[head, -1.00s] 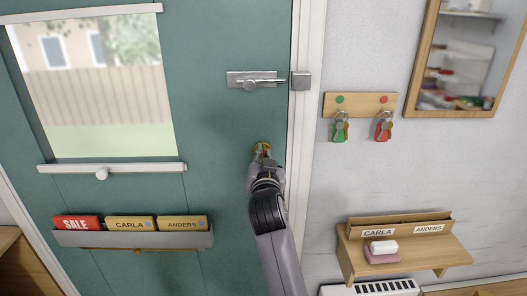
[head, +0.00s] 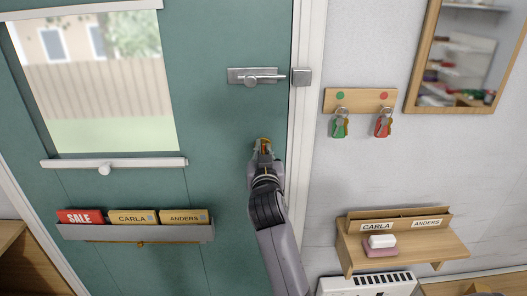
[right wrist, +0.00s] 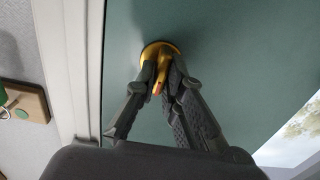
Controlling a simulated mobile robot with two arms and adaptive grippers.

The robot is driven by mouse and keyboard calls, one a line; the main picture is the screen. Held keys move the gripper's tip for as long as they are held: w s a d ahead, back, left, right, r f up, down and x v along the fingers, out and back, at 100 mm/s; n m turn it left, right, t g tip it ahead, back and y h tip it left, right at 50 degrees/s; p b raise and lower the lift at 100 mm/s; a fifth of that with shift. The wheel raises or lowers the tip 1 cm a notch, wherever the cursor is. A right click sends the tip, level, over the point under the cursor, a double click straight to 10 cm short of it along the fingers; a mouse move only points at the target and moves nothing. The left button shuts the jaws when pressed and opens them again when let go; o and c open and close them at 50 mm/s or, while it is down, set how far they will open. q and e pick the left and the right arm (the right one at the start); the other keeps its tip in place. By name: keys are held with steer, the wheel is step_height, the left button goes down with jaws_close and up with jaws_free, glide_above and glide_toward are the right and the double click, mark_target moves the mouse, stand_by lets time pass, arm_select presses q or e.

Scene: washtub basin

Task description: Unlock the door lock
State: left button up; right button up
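The door lock (head: 264,141) is a small round gold fitting on the green door (head: 220,110), near its right edge. In the right wrist view, a gold turn piece (right wrist: 160,72) with a reddish mark stands out from the round gold plate (right wrist: 151,54). My right gripper (right wrist: 160,80) has its fingers closed in on both sides of this turn piece. In the head view my right gripper (head: 265,157) covers part of the lock. A metal slide bolt (head: 250,77) sits higher on the door, beside its keeper (head: 302,77) on the frame. My left gripper is out of view.
A wooden key board (head: 362,100) with green and red keys hangs right of the white door frame (head: 309,140). A shelf (head: 430,245) with soap stands below it. A letter rack (head: 135,232) and a window (head: 95,80) are on the door.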

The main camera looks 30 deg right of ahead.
steer(key=o, duration=0.4)
steer(key=v, duration=0.7)
steer(key=shift+s+a, duration=0.1)
steer(key=shift+s, duration=0.15)
stand_by(0.3)
